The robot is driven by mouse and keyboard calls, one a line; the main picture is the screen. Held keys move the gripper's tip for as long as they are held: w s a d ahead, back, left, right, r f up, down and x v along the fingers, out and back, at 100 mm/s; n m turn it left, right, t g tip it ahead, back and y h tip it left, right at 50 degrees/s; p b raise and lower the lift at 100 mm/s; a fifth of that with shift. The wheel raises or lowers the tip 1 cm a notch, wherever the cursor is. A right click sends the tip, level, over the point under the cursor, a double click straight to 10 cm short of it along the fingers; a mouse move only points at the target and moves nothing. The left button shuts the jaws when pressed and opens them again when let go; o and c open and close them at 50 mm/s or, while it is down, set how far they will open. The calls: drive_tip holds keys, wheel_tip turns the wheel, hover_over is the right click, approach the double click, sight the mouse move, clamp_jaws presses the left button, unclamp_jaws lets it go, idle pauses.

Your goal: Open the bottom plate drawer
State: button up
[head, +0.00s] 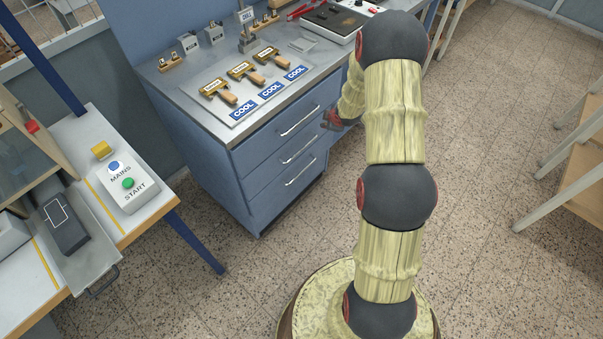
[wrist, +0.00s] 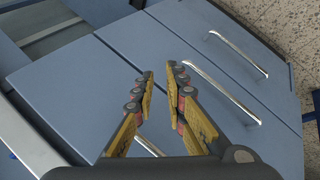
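The blue drawer cabinet has three stacked drawers with silver bar handles, all looking shut in the head view. The bottom drawer (head: 270,203) has the lowest handle (head: 300,169). In the wrist view the cabinet front is turned; the handle nearest the floor (wrist: 238,55) is at upper right, the middle handle (wrist: 221,92) runs down from near the right fingertip, and part of another handle (wrist: 149,147) shows between the fingers. My gripper (wrist: 162,71) is open with a narrow gap, holding nothing, in front of the drawer fronts. Its contact with any handle cannot be told.
At left stands a bench with a control box (head: 128,185). Floor (head: 240,290) is clear before the cabinet; a wooden shelf unit (head: 575,165) stands at right.

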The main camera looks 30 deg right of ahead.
wheel_tip(320, 180, down, 12)
drive_tip(key=w+n+t+y, duration=0.2)
drive_tip(key=n, duration=0.2)
drive_tip(key=n+t+y+b, duration=0.1)
drive_tip(key=n+t+y, duration=0.4)
drive_tip(key=n, duration=0.3)
approach(302, 172)
drive_tip(key=f+x, duration=0.1)
drive_tip(key=x, duration=0.2)
drive_tip(key=b+x, duration=0.1)
drive_tip(key=x, duration=0.2)
drive_tip(key=b+x, duration=0.1)
drive_tip(key=x, duration=0.3)
drive_tip(key=shift+w+a+r, duration=0.1)
drive_tip(key=shift+a+r, duration=0.05)
drive_tip(key=shift+r, duration=0.05)
clamp_jaws()
